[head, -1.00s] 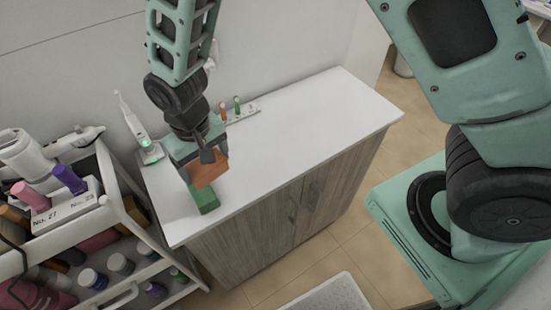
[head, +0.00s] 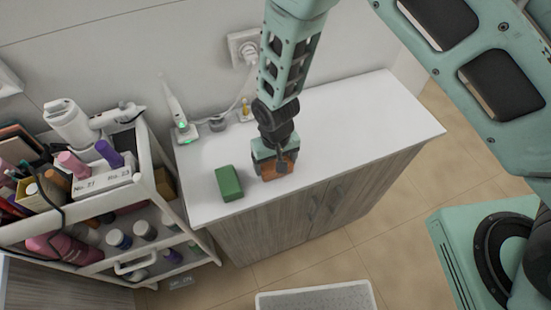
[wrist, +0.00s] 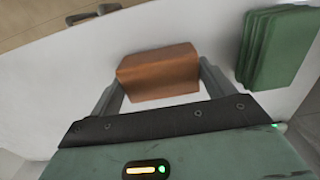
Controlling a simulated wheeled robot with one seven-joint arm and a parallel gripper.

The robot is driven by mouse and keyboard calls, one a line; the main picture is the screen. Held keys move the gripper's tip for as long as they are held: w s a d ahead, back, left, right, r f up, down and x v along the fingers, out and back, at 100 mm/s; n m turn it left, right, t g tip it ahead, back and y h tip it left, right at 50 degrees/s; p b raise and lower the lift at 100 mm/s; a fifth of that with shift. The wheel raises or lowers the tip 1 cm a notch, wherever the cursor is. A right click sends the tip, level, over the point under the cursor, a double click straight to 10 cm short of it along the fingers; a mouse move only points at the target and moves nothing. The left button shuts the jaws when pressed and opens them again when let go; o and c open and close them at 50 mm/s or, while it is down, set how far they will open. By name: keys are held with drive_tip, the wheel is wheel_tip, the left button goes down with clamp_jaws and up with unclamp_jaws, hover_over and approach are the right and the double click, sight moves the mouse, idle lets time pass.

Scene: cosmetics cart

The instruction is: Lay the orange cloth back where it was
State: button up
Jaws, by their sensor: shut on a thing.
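The orange cloth (head: 268,172) is a small folded block, held between the fingers of my gripper (head: 277,168) near the counter's front edge. In the wrist view the orange cloth (wrist: 158,72) sits between the two fingers of my gripper (wrist: 158,85), above the white top. I cannot tell whether it touches the counter. A green folded cloth (head: 229,183) lies on the counter just left of my gripper, apart from the orange one. It also shows at the upper right of the wrist view (wrist: 277,48).
The white counter (head: 355,122) is clear to the right. A crowded cosmetics cart (head: 158,160) stands left of the counter.

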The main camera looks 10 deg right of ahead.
drive_tip(key=o, duration=0.8)
wheel_tip(320, 180, up, 12)
drive_tip(key=b, duration=0.5)
drive_tip(key=s+d+r+n, duration=0.1)
drive_tip(key=s+d+r, duration=0.2)
drive_tip(key=s+r, duration=0.1)
drive_tip(key=s+d+r+n, duration=0.2)
drive_tip(key=s+d+r, duration=0.1)
drive_tip(key=s+r, duration=0.2)
drive_tip(key=s+d+r+n, duration=0.1)
drive_tip(key=s+d+r, duration=0.2)
drive_tip(key=s, duration=0.5)
drive_tip(key=shift+s+d+r+n+y, duration=0.15)
drive_tip(key=shift+d+r, duration=0.05)
drive_tip(key=shift+r, duration=0.25)
drive_tip(key=shift+s+d+r+n+y, duration=0.1)
drive_tip(key=shift+d+r+n+y, duration=0.1)
drive_tip(key=shift+r, duration=0.2)
